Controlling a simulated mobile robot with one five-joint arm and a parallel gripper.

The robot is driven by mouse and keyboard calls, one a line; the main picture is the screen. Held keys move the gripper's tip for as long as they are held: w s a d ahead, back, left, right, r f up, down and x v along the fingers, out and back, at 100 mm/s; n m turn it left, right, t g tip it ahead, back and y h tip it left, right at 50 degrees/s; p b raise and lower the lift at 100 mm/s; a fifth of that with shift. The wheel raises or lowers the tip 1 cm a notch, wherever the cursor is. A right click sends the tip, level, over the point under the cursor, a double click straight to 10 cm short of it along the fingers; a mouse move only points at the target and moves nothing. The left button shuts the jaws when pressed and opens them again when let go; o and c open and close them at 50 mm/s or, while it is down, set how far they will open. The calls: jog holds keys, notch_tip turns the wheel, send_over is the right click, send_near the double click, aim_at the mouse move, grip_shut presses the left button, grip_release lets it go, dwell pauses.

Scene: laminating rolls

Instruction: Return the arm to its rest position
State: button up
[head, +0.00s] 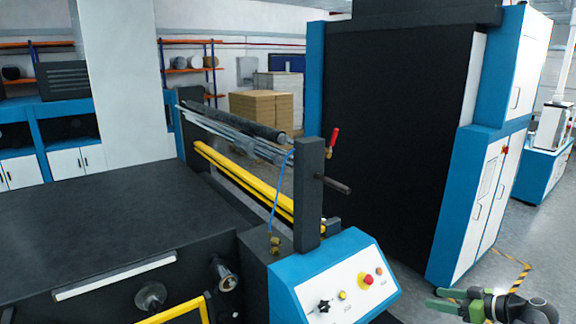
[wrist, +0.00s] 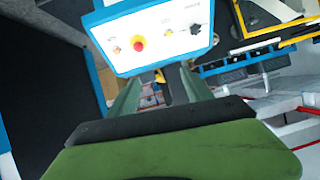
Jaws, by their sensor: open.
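My gripper (head: 446,299) shows at the bottom right of the head view, with its green fingers pointing left toward the machine's control panel. It is open, and I see nothing held in it. In the wrist view my gripper (wrist: 158,85) has its green fingers apart, one on each side, with floor and machine parts between them. Part of my arm shows at the lower right of the head view; the rest is out of frame.
The blue-edged control panel (head: 338,285), with a red button, stands left of my gripper; the panel (wrist: 150,35) appears upside down in the wrist view. A tall black and blue cabinet (head: 395,150) stands behind. Grey floor (head: 515,250) is open at the right.

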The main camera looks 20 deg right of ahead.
jog(key=w+a+f+m+g+y, duration=0.1)
jog(key=w+a+f+g, duration=0.25)
jog(key=w+a, duration=0.45)
jog(key=w+a+f+g+y, duration=0.1)
jog(key=w+a+f+g, duration=0.4)
jog(key=a, duration=0.6)
jog(key=w+a+f+m+g+h, duration=0.1)
jog(key=w+a+f+h, duration=0.15)
jog(key=a, duration=1.25)
jog(key=w+a+f+g+h, duration=0.2)
jog(key=w+a+h, duration=0.15)
jog(key=a, duration=1.05)
jog(key=s+f+b, duration=0.3)
jog(key=f+b, duration=2.3)
jog(key=shift+f+m+g, duration=0.3)
jog(key=shift+f+g, duration=0.05)
jog(key=shift+r, duration=0.2)
jog(key=shift+c, duration=0.4)
